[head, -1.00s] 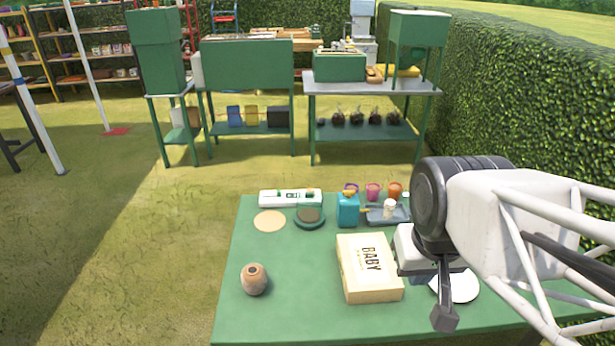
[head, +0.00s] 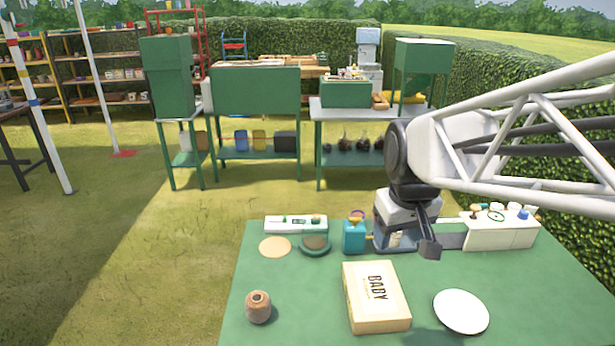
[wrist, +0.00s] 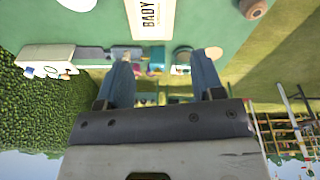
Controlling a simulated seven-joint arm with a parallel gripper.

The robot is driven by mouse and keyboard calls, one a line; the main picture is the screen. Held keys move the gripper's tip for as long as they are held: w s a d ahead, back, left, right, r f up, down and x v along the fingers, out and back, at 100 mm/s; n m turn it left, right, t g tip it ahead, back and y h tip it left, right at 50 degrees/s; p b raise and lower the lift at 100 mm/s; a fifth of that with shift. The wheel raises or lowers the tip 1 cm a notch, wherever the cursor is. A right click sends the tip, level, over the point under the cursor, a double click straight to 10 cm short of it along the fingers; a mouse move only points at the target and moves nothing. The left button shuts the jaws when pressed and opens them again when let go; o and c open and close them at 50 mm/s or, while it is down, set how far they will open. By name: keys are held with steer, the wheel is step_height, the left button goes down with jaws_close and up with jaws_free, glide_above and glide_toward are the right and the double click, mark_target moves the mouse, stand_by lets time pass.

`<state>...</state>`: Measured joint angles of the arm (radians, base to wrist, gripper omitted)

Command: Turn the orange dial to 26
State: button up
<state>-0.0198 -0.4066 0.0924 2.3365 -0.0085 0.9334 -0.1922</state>
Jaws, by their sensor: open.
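A white box (head: 500,232) with several small knobs on top stands at the table's right rear. One small brownish-orange knob (head: 475,212) is at its left end; I cannot tell surely whether it is the orange dial, and no number is readable. The box also shows at the left of the wrist view (wrist: 46,56). My gripper (head: 431,246) hangs over the rear of the table, left of this box and apart from the knob. In the wrist view its two fingers (wrist: 162,75) are spread with nothing held between them.
A cream BABY box (head: 375,297) and white plate (head: 461,311) lie in front. A clay pot (head: 258,308), blue-teal container (head: 354,237), teal round dish (head: 315,245), tan disc (head: 275,247) and white device (head: 296,224) are leftward. The green table (head: 300,285) has bare room centre-left.

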steer(key=w+a+n, duration=0.2)
steer(key=w+n, duration=0.1)
steer(key=w, duration=1.2)
steer(key=n+g, duration=0.2)
steer(key=n, duration=0.6)
glide_above(317, 215)
steer(key=f, duration=2.5)
steer(key=shift+s+a, duration=0.1)
steer(key=shift+s, duration=0.1)
steer(key=shift+f, duration=0.1)
steer(key=shift+f, duration=3.9)
steer(key=shift+c, duration=0.2)
